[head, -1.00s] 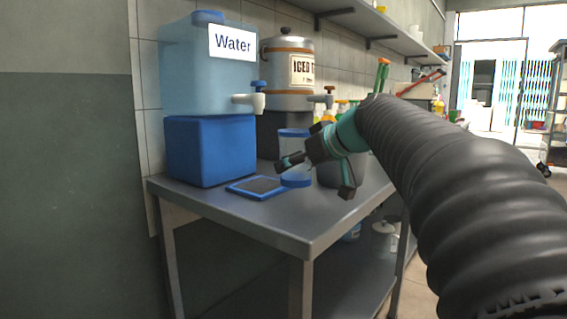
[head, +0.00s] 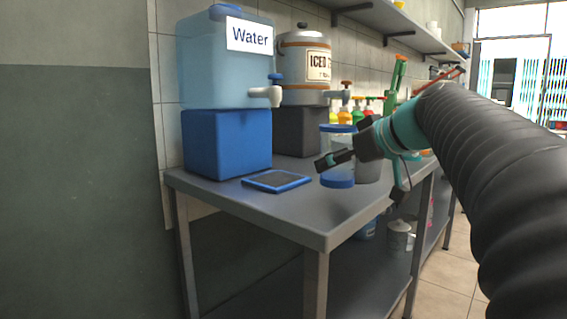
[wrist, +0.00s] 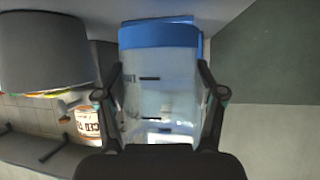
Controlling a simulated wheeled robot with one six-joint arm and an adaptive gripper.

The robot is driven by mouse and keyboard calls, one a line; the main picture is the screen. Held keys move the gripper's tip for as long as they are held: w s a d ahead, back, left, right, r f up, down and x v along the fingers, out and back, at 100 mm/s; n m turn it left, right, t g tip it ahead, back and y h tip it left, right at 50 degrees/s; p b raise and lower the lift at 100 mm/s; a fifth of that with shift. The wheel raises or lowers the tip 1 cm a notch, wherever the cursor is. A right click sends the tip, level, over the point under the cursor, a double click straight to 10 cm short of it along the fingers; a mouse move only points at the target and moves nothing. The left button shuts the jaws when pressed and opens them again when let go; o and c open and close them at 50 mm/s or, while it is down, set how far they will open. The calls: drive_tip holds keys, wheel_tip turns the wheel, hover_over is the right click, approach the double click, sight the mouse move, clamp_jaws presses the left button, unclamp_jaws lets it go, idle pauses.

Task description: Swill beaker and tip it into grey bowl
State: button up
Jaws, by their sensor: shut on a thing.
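The clear beaker (head: 337,150) has a blue rim and a blue base and stands about upright. My gripper (head: 342,158) is shut around its side. In the wrist view the beaker (wrist: 160,90) fills the middle between both fingers, its blue base at the top of the picture. The grey bowl (head: 368,170) is on the steel table just right of and behind the beaker, partly hidden by my gripper. It shows large at upper left in the wrist view (wrist: 42,50). I cannot tell whether the beaker clears the tabletop or holds liquid.
The water dispenser (head: 215,85) stands on a blue block (head: 227,143), its tap facing right. A blue-edged flat tray (head: 276,182) lies on the table (head: 310,215). The iced tea urn (head: 305,68) and several coloured bottles (head: 345,112) stand behind. The table's front is clear.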

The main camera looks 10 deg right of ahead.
drive_tip(key=shift+w+d, duration=0.6)
drive_tip(key=shift+d, duration=0.2)
drive_tip(key=shift+w+a, duration=0.65)
drive_tip(key=shift+w, duration=0.1)
drive_tip(key=shift+s+a+b, duration=0.45)
drive_tip(key=shift+s+a, duration=0.15)
drive_tip(key=shift+a, duration=0.2)
drive_tip(key=shift+s+d, duration=0.6)
drive_tip(key=shift+s, duration=0.15)
drive_tip(key=shift+w+d, duration=0.55)
drive_tip(key=shift+d, duration=0.25)
drive_tip(key=shift+w+a, duration=0.6)
drive_tip(key=shift+w, duration=0.25)
drive_tip(key=shift+s+a, duration=0.65)
drive_tip(key=shift+a, duration=0.15)
